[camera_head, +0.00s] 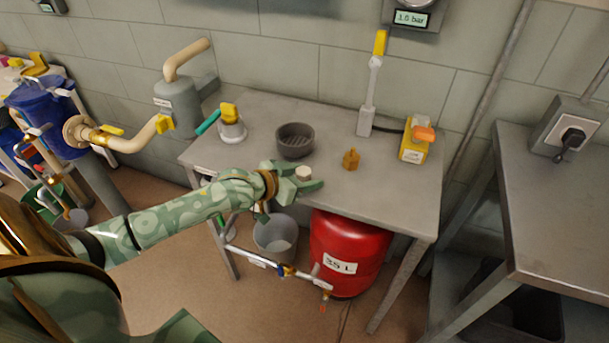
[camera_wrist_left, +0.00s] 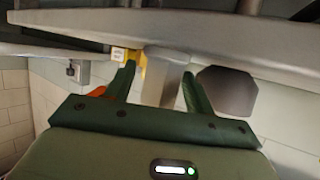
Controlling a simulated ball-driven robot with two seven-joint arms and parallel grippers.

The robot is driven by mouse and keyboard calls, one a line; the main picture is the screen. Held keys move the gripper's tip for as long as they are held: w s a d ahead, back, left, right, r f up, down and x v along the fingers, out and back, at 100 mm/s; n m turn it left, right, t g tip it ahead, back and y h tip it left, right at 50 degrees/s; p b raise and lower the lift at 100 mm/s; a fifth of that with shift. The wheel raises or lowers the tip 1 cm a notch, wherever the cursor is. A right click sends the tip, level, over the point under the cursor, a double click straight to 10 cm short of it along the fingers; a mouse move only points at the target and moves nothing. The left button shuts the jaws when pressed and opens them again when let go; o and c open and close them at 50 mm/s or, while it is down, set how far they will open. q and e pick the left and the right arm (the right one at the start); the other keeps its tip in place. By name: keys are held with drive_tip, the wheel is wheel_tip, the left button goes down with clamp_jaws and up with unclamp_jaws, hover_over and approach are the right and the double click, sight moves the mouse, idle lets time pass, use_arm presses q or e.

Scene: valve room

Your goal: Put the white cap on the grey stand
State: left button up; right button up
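The small white cap (camera_head: 303,172) is a faceted piece near the front edge of the table, at the fingertips of my left gripper (camera_head: 300,183). In the left wrist view the fingers (camera_wrist_left: 158,75) are spread, with a pale block (camera_wrist_left: 162,80), seemingly the cap, between or just beyond them. A gap shows beside the left finger, so I see no firm grip. A dark grey round ribbed piece (camera_head: 295,141) stands behind the gripper. A pale grey round base (camera_head: 232,132) with a yellow block stands farther left. I cannot tell which is the grey stand. My right gripper is not in view.
The grey table (camera_head: 260,110) also bears an orange-brown piece (camera_head: 351,159), a white lever (camera_head: 373,85) with a yellow tip, and a yellow box (camera_head: 413,140). A red tank (camera_head: 347,250) and a grey bucket (camera_head: 275,237) stand below. The table's right front is clear.

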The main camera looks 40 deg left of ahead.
use_arm(q)
drive_tip(key=shift+s+r, duration=0.1)
drive_tip(key=shift+r, duration=0.15)
drive_tip(key=p+v, duration=0.5)
drive_tip(key=v, duration=0.6)
drive_tip(key=shift+s, duration=0.4)
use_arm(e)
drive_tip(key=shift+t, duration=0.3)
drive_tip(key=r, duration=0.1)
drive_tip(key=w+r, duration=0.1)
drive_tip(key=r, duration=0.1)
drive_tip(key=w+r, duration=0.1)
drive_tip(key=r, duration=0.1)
use_arm(q)
drive_tip(key=shift+a, duration=0.15)
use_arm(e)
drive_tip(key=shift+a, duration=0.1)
